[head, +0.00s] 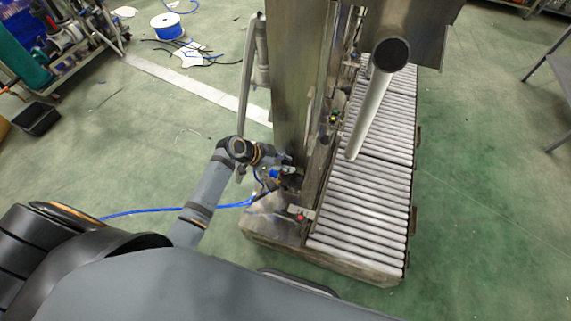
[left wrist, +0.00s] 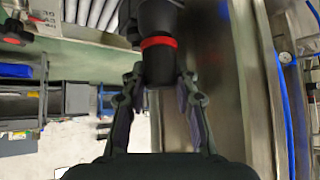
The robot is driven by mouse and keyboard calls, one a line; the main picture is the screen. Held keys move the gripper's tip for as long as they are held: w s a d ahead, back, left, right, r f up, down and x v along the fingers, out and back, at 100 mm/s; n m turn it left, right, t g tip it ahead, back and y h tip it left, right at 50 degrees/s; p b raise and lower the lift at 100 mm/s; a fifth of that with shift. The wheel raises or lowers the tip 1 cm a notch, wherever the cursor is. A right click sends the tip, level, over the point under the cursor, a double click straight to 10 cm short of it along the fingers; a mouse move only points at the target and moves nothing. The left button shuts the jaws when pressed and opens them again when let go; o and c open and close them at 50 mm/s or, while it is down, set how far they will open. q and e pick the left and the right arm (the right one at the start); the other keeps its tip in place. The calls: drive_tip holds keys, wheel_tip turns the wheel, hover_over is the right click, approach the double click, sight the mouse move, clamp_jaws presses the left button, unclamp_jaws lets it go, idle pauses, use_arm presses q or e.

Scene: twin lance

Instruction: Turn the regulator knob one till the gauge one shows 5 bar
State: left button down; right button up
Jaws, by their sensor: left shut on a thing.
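The regulator knob (left wrist: 160,74) is black, below a red ring on a black regulator body, in the left wrist view. My left gripper (left wrist: 157,92) has its two fingers on either side of the knob and is shut on it. In the head view my left gripper (head: 284,166) is at the lower part of the steel machine column, where the knob is too small to make out. A small round gauge (left wrist: 285,57) shows at the right of the left wrist view; its reading is too small to tell. My right gripper is not in view.
The steel column (head: 300,80) stands beside a roller conveyor (head: 365,210). A grey tube (head: 370,110) hangs over the rollers. Blue hose (head: 150,211) runs to the machine. Green floor left of the machine is mostly clear.

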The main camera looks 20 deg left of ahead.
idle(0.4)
use_arm(q)
drive_tip(key=c, duration=1)
unclamp_jaws()
